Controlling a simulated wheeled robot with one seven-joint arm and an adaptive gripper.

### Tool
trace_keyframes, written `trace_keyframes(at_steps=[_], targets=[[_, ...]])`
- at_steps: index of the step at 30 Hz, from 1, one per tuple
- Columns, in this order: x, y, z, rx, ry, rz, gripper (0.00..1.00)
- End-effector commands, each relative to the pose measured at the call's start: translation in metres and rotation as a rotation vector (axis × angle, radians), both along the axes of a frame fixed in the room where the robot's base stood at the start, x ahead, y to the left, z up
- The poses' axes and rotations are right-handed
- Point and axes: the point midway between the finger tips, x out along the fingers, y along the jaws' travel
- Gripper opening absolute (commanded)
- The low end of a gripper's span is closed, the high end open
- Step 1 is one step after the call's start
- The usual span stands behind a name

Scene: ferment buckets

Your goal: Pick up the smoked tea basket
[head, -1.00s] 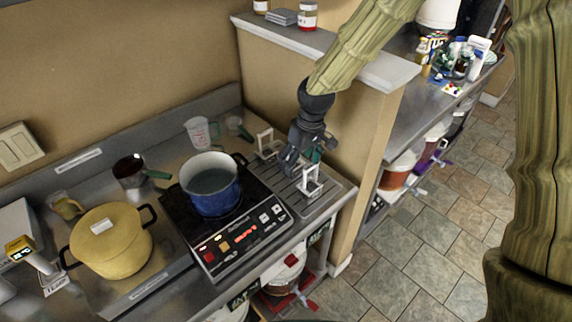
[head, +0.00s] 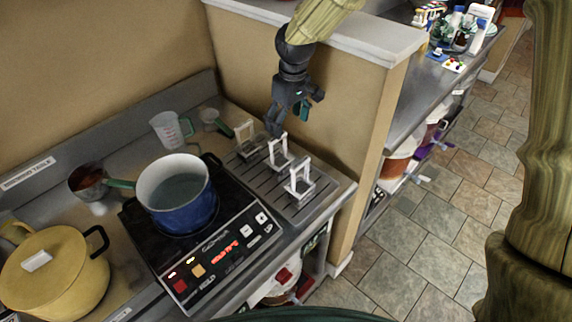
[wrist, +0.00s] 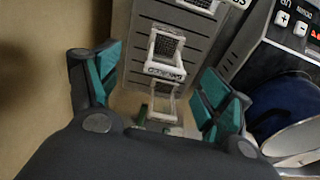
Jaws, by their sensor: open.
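Three small white-framed baskets stand in a row on a grey slatted rack (head: 315,205): a left one (head: 245,140) with a bit of green, a middle one (head: 279,152) and a right one (head: 300,180). I cannot read which is the smoked tea basket. My gripper (head: 290,112) is open and empty, above and just behind the middle basket. In the wrist view my gripper (wrist: 160,68) has its teal-padded fingers spread either side of the middle basket (wrist: 165,55), which bears an unreadable label. The right basket (wrist: 200,5) is cut off at the top edge.
A blue pot (head: 178,195) stands on the black cooktop (head: 215,250) left of the rack. A yellow lidded pot (head: 55,270), a measuring cup (head: 172,130) and a dark pan (head: 90,182) are further left. A tan half wall (head: 345,130) rises close behind the rack.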

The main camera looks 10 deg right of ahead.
Motion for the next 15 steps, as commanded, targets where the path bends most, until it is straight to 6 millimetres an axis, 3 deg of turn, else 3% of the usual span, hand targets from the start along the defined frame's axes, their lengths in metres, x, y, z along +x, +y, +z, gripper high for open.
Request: trace_keyframes(at_steps=[7, 15], targets=[[0.003, 0.027, -0.026, -0.015, 0.003, 0.020, 0.79], [0.007, 0.017, -0.050, -0.005, 0.000, 0.017, 0.79]])
